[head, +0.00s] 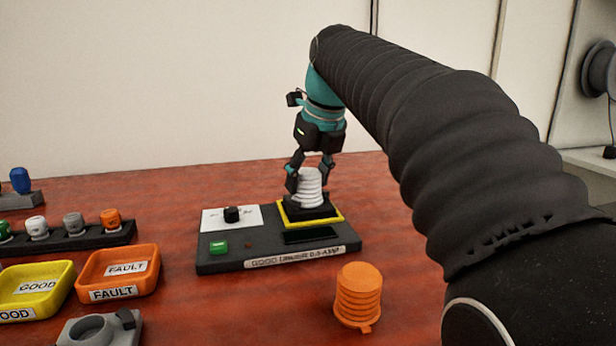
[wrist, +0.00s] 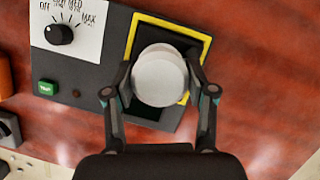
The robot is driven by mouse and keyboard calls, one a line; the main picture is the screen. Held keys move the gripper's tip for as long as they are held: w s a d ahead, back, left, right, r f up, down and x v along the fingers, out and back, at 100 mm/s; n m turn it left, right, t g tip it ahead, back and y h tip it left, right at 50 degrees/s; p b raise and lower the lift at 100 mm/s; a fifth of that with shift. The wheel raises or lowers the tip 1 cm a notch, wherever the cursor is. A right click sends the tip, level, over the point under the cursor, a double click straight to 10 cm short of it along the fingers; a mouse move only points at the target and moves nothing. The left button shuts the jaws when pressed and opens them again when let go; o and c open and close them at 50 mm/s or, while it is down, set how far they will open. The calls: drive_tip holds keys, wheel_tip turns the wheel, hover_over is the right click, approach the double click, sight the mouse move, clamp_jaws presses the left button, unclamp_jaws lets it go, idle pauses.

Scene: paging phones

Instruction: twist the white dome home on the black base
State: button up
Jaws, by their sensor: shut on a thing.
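The white dome (head: 311,186) stands upright on the black base (head: 308,211), which is framed by a yellow border on the test unit (head: 228,262). My gripper (head: 310,180) reaches down from above and is shut on the dome, one finger on each side. In the wrist view the round white top of the dome (wrist: 160,76) lies between the fingertips of my gripper (wrist: 160,92). The seam between dome and base is too small to tell whether it is fully seated.
The unit has a black knob (head: 232,214) and a green button (head: 219,247). An orange ribbed beacon (head: 358,294) stands in front of it. An orange FAULT tray (head: 148,262), a yellow GOOD tray (head: 62,277) and a rack (head: 75,243) of small coloured lamps are at left.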

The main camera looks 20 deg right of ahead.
drive_tip(key=o, duration=1.5)
drive_tip(key=shift+o, duration=0.2)
drive_tip(key=shift+r, duration=0.1)
drive_tip(key=shift+v, duration=2.9)
